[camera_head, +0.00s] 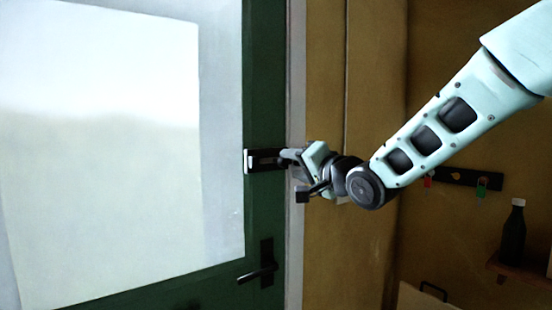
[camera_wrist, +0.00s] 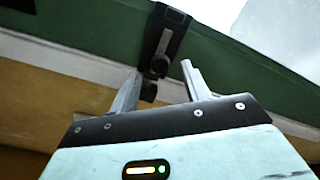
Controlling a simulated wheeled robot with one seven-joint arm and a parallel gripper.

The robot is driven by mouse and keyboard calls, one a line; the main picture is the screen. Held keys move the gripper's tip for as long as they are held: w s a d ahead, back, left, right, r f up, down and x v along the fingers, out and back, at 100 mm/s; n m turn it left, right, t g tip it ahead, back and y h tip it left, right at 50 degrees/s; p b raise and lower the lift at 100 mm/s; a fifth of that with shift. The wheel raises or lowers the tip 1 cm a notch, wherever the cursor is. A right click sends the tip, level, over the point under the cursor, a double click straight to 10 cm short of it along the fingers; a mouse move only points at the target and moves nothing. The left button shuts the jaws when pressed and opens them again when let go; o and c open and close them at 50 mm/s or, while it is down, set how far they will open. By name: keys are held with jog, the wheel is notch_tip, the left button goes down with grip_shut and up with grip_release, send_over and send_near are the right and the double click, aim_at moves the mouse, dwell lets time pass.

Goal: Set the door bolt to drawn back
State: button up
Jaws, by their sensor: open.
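The door bolt (camera_head: 258,161) is a dark plate with a pale metal bar, mounted across the edge of the green door. In the wrist view the bolt (camera_wrist: 172,30) ends in a round dark knob (camera_wrist: 160,66), with another dark piece (camera_wrist: 148,91) just beyond it, nearer the frame. My gripper (camera_head: 291,155) is at the bolt's right end. In the wrist view my open gripper (camera_wrist: 161,70) has one finger on each side of the knob, with nothing clearly gripped. I cannot tell whether a finger touches the knob.
The green door (camera_head: 258,215) has a large pale glass pane (camera_head: 110,140) and a dark lever handle (camera_head: 262,271) below the bolt. A pale frame strip (camera_head: 295,235) and a yellow-brown wall lie to the right. A key rack (camera_head: 462,178) and a dark bottle (camera_head: 513,235) are at far right.

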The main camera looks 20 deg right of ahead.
aim_at(275, 159)
jog(key=p+x, duration=0.1)
jog(key=x, duration=0.7)
jog(key=shift+f+p, duration=0.1)
jog(key=shift+p, duration=0.2)
grip_shut()
